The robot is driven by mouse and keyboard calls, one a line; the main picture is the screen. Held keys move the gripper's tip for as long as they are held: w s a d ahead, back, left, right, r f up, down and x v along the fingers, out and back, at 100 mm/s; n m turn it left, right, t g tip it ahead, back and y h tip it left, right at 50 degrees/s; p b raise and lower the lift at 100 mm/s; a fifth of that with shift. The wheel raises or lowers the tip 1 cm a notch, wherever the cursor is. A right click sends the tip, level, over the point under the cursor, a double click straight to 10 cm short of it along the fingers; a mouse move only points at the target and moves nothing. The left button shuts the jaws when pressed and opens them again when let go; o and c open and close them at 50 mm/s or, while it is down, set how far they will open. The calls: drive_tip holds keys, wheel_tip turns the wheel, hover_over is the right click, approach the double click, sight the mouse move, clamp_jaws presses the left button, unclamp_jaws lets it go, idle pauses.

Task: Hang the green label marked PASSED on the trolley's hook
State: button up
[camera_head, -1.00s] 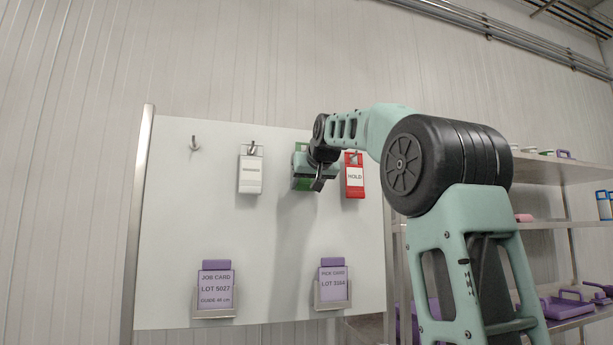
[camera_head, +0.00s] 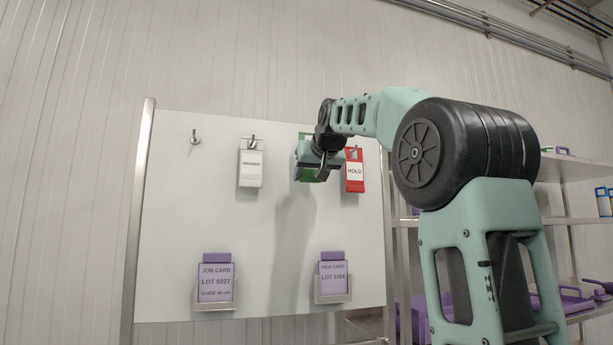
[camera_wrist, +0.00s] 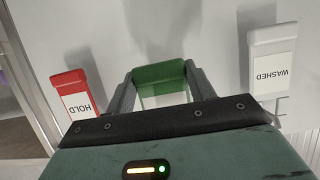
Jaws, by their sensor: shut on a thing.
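The green label (camera_head: 306,176) is at the upper part of a white board, largely hidden behind my gripper (camera_head: 322,158) in the head view. In the wrist view the green label (camera_wrist: 161,82) sits between the two fingers of my gripper (camera_wrist: 160,90), which is shut on its sides. Its lettering is not readable. I cannot tell whether its top is still over a hook on the board. No trolley or trolley hook shows in these views.
A red HOLD label (camera_head: 354,172) hangs close to the right of my gripper, and a white WASHED label (camera_head: 250,169) to its left. An empty hook (camera_head: 195,136) is at upper left. Two purple cards (camera_head: 215,282) sit in holders below. Shelves (camera_head: 560,172) stand at right.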

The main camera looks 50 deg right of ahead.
drive_tip(key=shift+s+a+b, duration=0.3)
drive_tip(key=shift+s+a, duration=0.1)
drive_tip(key=shift+s, duration=0.25)
drive_tip(key=shift+s+a+b, duration=0.25)
drive_tip(key=shift+s+a, duration=0.1)
drive_tip(key=shift+s, duration=0.3)
